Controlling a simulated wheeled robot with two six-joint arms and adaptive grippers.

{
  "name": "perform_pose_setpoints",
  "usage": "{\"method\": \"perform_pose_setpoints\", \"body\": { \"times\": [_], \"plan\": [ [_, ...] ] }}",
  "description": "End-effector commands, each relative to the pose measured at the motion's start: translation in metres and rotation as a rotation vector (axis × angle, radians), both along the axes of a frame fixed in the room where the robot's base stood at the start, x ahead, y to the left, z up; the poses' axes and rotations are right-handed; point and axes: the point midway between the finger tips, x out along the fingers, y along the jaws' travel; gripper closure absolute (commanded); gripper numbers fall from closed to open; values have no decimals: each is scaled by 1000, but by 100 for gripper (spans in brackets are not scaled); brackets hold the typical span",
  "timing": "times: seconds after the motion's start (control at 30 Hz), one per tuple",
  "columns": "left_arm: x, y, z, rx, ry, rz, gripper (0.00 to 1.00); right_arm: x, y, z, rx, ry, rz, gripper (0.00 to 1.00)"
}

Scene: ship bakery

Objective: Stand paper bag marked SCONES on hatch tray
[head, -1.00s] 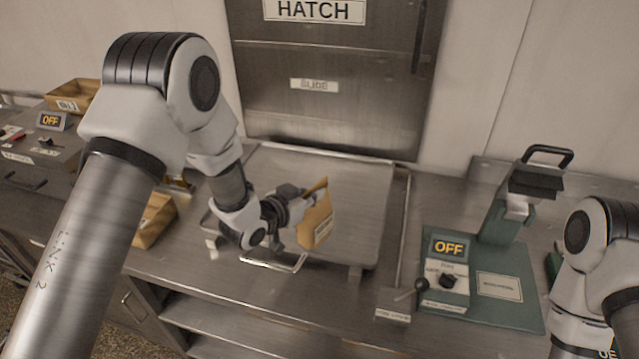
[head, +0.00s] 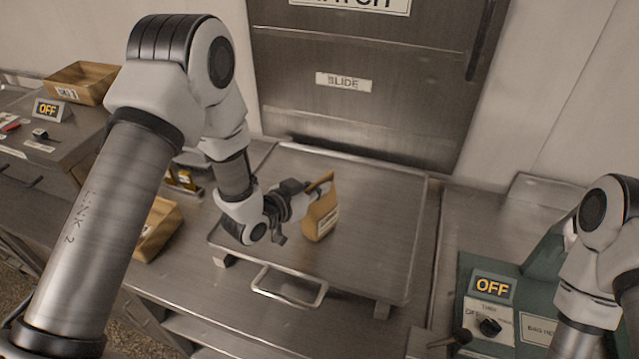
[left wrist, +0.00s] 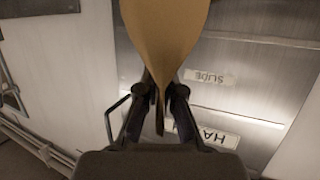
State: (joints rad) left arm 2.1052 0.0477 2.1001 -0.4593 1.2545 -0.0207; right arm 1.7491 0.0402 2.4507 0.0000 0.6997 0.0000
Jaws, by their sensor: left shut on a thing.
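A brown paper bag (head: 321,212) with a pale label, too small to read, is over the hatch tray (head: 375,195) in the head view. My left gripper (head: 308,195) is shut on the bag near its top. The bag is about upright; I cannot tell whether its base touches the tray. In the left wrist view the bag (left wrist: 165,40) spreads out from between the closed fingers (left wrist: 160,100). The tray is a flat metal slab with a front handle. My right arm shows at the right edge of the head view, but its gripper is out of view.
The hatch door (head: 370,80), marked SLIDE, is shut behind the tray. A green bag-heat machine with an OFF display (head: 492,287) stands at the right. Cardboard boxes (head: 82,82) and another OFF panel (head: 48,109) are at the left. The tray around the bag is clear.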

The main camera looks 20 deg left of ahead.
Motion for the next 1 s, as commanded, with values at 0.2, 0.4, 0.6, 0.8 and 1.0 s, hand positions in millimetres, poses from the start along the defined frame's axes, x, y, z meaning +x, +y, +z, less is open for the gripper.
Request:
{"method": "perform_pose_setpoints", "body": {
  "times": [0.2, 0.4, 0.6, 0.8, 1.0],
  "plan": [
    [1, 0, 2, -1, -2, 1, 69, 1, 0, 2, 0, -2, 0, 60],
    [1, 0, 2, -1, -2, 1, 69, 1, 0, 2, 0, -2, 0, 60],
    [-5, 4, 6, 0, -2, 2, 69, 1, 0, 4, 0, -2, 0, 60],
    [-43, 21, 19, -5, 2, 6, 69, 1, 0, 13, 0, -2, 0, 60],
    [-86, 40, 34, -6, 0, 7, 69, 1, 0, 24, 0, -2, 0, 60]
  ]
}}
